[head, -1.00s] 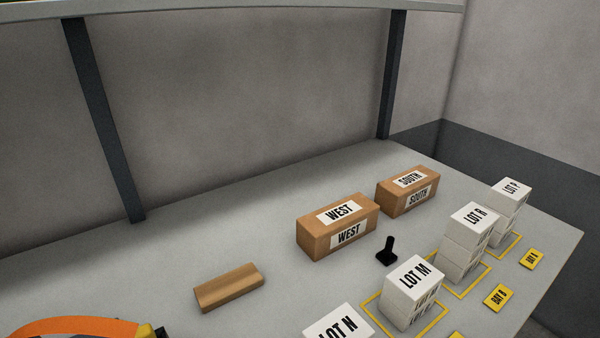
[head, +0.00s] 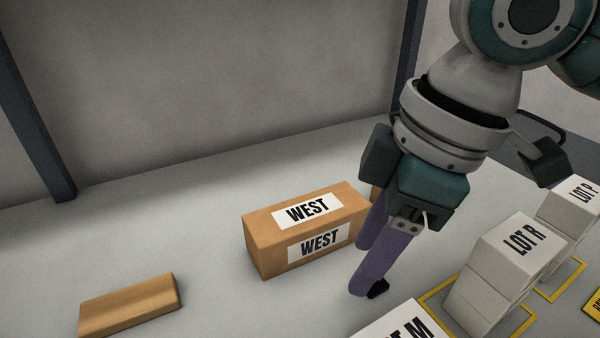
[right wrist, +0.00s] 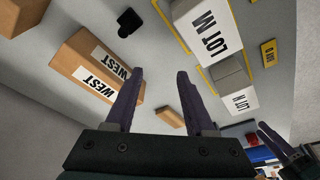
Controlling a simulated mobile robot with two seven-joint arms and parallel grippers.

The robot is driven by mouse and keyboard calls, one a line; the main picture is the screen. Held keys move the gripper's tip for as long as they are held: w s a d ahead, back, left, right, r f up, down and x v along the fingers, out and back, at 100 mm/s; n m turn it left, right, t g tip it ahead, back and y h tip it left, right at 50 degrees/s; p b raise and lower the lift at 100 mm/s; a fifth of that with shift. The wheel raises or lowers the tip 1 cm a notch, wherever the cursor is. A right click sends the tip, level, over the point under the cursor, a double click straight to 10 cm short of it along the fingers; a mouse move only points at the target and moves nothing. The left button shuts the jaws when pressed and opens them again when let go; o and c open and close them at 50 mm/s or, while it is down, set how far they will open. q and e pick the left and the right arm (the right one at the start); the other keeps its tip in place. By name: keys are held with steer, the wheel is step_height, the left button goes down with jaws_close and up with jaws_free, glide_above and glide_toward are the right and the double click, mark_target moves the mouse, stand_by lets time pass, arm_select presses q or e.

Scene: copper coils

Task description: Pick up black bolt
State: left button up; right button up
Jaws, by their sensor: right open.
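The black bolt (head: 378,288) shows only in part in the head view, behind a finger of my right gripper (head: 361,268). The right wrist view shows the bolt (right wrist: 126,22) whole, on the grey table beyond the fingertips and left of centre. My right gripper (right wrist: 158,76) is open, with nothing between its two purple fingers, and points down at the table beside the WEST box. The bolt lies outside the gap between the fingers. A dark gripper-like part at the lower right of the right wrist view seems to be my left gripper (right wrist: 278,142); its jaws are unclear.
The WEST box (head: 255,245) stands close left of my right gripper. White LOT M (head: 405,325), LOT R (head: 515,250) and LOT P (head: 575,205) stacks stand to the right, near yellow outlines. Table between block and WEST box is clear.

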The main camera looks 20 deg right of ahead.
arm_select(q)
step_height(320, 180, down, 3)
steer(key=shift+b, duration=0.85)
steer(key=shift+f, duration=0.1)
steer(key=shift+f+b, duration=0.4)
steer(key=shift+b, duration=0.1)
arm_select(e)
steer(key=shift+m+g+h, duration=0.3)
steer(key=shift+h, duration=0.1)
steer(key=w+d+f, duration=0.1)
steer(key=d+f, duration=0.2)
steer(key=w+d+f, duration=0.1)
steer(key=d, duration=0.1)
steer(key=shift+w+f, duration=0.15)
steer(key=shift+w, duration=0.2)
arm_select(q)
steer(key=shift+d+f+b, duration=0.1)
steer(key=shift+f+b, duration=0.45)
arm_select(e)
steer(key=f, duration=0.5)
steer(key=shift+w, duration=0.35)
steer(key=shift+d, duration=0.1)
steer(key=shift+c, duration=0.3)
jaws_close()
